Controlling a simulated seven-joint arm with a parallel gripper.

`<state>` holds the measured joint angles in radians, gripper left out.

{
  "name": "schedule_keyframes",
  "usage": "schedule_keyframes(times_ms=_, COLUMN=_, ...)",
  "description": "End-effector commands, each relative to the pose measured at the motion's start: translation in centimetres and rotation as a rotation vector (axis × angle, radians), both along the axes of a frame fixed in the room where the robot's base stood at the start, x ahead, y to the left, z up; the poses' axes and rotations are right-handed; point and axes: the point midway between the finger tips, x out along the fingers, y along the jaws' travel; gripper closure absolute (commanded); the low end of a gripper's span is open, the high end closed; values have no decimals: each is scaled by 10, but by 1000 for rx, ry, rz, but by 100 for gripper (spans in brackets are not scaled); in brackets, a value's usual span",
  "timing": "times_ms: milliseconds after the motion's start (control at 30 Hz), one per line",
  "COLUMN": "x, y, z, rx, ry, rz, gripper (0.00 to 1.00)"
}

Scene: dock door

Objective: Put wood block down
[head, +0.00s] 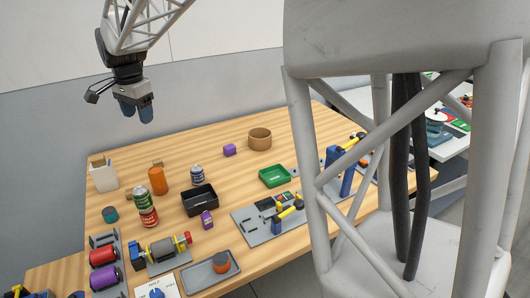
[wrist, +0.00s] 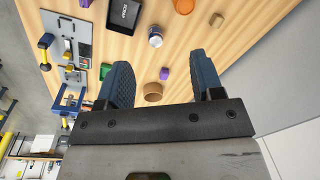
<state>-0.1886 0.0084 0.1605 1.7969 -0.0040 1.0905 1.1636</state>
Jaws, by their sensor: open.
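My gripper (head: 136,112) hangs high above the back left of the table, with its two blue fingers apart. In the wrist view my gripper (wrist: 160,63) is open, with nothing held between the fingers. A small brown block (head: 158,163), which looks like the wood block, lies on the table behind the orange cylinder (head: 157,181), partly hidden by it. In the wrist view the small brown block (wrist: 216,20) lies on the tabletop, apart from the fingers.
A white box (head: 104,177) with something brown in its top stands at the left. A round wooden bowl (head: 260,139), purple cube (head: 229,150), black tray (head: 199,201) and green tray (head: 274,176) occupy the table. Stacked cans (head: 142,199) stand in front. Bare wood shows at the back.

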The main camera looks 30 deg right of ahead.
Motion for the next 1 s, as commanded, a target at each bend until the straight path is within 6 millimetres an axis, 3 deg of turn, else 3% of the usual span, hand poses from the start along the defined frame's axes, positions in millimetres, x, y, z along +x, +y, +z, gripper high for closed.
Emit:
schedule_keyframes(times_ms=133, x=-43, y=-22, z=13, rx=-7, ry=-25, rz=89, gripper=39)
schedule_keyframes(times_ms=433, x=-125, y=-59, z=14, rx=-31, ry=-53, rz=279, gripper=39)
schedule_keyframes(times_ms=1000, x=-284, y=-113, z=-17, rx=-96, ry=-104, rz=635, gripper=39)
